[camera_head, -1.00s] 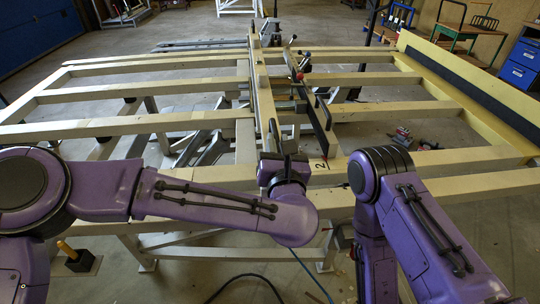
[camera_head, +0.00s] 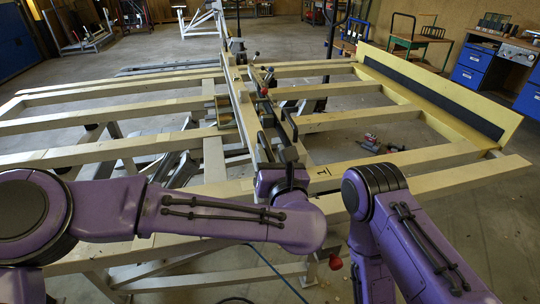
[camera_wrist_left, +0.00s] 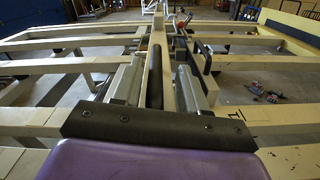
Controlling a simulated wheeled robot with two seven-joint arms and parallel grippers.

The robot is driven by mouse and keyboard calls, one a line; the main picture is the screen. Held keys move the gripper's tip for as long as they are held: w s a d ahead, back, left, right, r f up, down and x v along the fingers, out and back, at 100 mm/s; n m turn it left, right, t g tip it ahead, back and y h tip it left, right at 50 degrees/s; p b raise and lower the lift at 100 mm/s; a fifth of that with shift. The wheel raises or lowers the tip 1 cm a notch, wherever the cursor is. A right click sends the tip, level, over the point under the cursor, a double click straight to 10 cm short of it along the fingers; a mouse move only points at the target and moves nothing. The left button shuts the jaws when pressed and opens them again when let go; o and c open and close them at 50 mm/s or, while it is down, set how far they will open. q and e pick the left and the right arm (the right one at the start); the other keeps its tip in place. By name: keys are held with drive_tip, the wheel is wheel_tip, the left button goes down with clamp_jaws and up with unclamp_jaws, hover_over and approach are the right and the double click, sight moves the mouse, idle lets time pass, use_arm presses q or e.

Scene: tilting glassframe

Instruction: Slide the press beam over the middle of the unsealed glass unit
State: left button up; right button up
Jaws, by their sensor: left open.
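The press beam (camera_head: 238,88) is a long pale bar with dark fittings. It runs away from me across the slatted frame, and it also shows in the left wrist view (camera_wrist_left: 160,48). My left gripper (camera_head: 279,142) is at the beam's near end, pointing along it. In the left wrist view its grey fingers (camera_wrist_left: 157,82) stand apart, with a dark bar between them; I cannot tell whether they touch it. I cannot make out any glass unit on the frame. My right gripper is out of view; only my right arm shows.
The large pale frame (camera_head: 110,148) has open gaps between its slats. A yellow ledge with a dark strip (camera_head: 440,90) borders its right side. Red-and-grey items (camera_head: 375,143) lie on the right. Carts and blue cabinets (camera_head: 472,65) stand behind, with clear floor between.

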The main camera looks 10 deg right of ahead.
use_arm(q)
drive_tip(key=s+b, duration=0.2)
drive_tip(key=s, duration=0.8)
drive_tip(key=shift+s, duration=0.25)
drive_tip(key=shift+a+f, duration=0.1)
